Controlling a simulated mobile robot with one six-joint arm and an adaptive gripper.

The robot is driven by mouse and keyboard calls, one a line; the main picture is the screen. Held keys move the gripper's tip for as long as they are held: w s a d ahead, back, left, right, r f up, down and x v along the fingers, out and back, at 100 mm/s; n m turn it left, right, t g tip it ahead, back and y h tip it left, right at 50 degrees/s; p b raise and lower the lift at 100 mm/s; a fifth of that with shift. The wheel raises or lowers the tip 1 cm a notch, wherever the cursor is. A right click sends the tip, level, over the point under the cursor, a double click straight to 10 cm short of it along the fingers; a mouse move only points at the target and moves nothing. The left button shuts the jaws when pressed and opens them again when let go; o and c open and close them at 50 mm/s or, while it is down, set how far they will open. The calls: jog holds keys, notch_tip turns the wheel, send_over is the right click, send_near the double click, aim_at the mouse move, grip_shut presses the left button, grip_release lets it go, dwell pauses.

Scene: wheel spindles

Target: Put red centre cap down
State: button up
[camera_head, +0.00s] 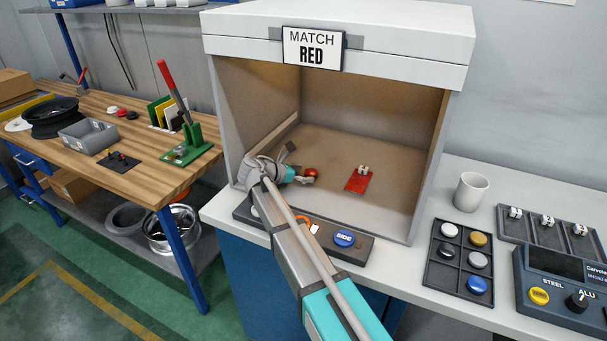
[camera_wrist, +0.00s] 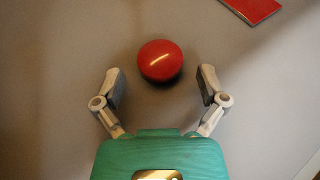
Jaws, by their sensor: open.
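The red centre cap (camera_wrist: 160,61) is a glossy red dome resting on the floor of the light booth. In the wrist view it lies just beyond my fingertips, near the middle line between them. In the head view the cap (camera_head: 311,173) shows at the end of my arm. My gripper (camera_wrist: 161,86) is open, with one finger on each side and a gap between each finger and the cap. A red plate (camera_head: 357,183) lies to the right of the cap, with a small white-and-dark piece on it. The plate's corner (camera_wrist: 252,8) also shows in the wrist view.
The booth (camera_head: 340,45) has side walls, a roof and a "MATCH RED" sign (camera_head: 312,49). The booth's back floor is clear.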

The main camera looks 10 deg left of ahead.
jog(key=shift+r, duration=0.15)
jog(key=p+v, duration=0.4)
jog(key=v, duration=0.6)
jog(key=shift+r, duration=0.15)
jog(key=shift+p+v, duration=0.4)
jog(key=shift+v, duration=0.55)
dwell(0.8)
